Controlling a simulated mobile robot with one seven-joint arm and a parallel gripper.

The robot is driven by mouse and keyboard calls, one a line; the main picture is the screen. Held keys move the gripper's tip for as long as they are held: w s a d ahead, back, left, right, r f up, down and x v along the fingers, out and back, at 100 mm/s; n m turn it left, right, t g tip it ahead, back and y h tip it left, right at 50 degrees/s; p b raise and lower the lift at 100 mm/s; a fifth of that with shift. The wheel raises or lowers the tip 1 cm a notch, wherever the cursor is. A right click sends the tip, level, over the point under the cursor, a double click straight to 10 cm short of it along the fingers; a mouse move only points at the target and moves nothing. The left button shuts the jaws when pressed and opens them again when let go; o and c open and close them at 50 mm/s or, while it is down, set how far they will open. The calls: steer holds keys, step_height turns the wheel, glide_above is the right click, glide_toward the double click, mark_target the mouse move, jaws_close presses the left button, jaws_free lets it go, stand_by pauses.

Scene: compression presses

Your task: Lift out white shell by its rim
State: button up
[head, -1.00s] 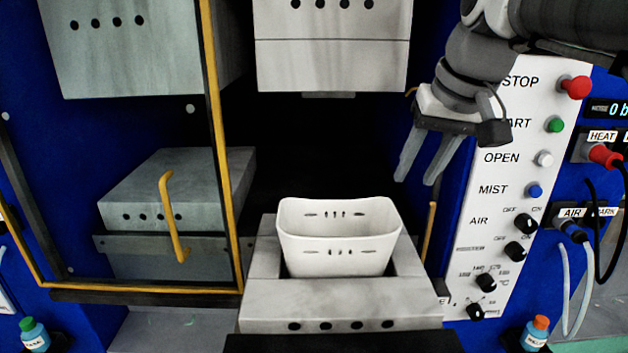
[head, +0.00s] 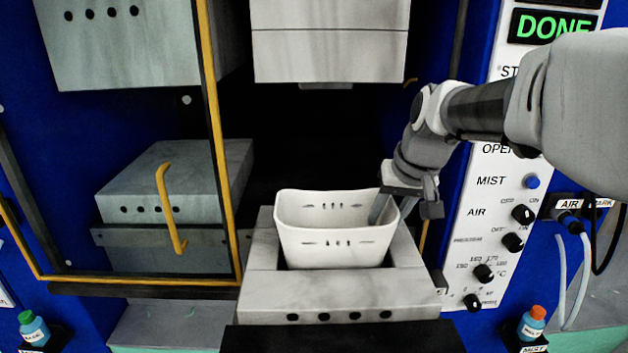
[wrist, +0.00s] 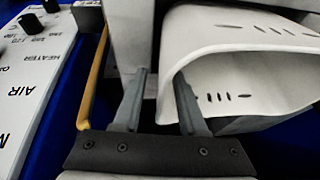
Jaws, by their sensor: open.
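The white shell (head: 337,247) is an open, rounded box with small slots in its walls. It sits upright in the grey lower mould (head: 342,291) of the open middle press. My gripper (head: 392,212) is at the shell's right rim, with its fingers pointing down. In the wrist view my gripper (wrist: 158,100) is open. One finger is inside the mouth of the white shell (wrist: 180,60) and the other is outside, so the right wall lies between them. I cannot tell whether either finger touches the wall.
The upper mould (head: 330,45) hangs above the shell. A yellow-framed door (head: 217,130) stands to the left. The control panel (head: 490,200) is close to the right of my arm, under a green "DONE" display (head: 553,27). Small bottles (head: 533,322) stand low at both sides.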

steer(key=shift+f, duration=0.15)
jaws_close()
stand_by(1.4)
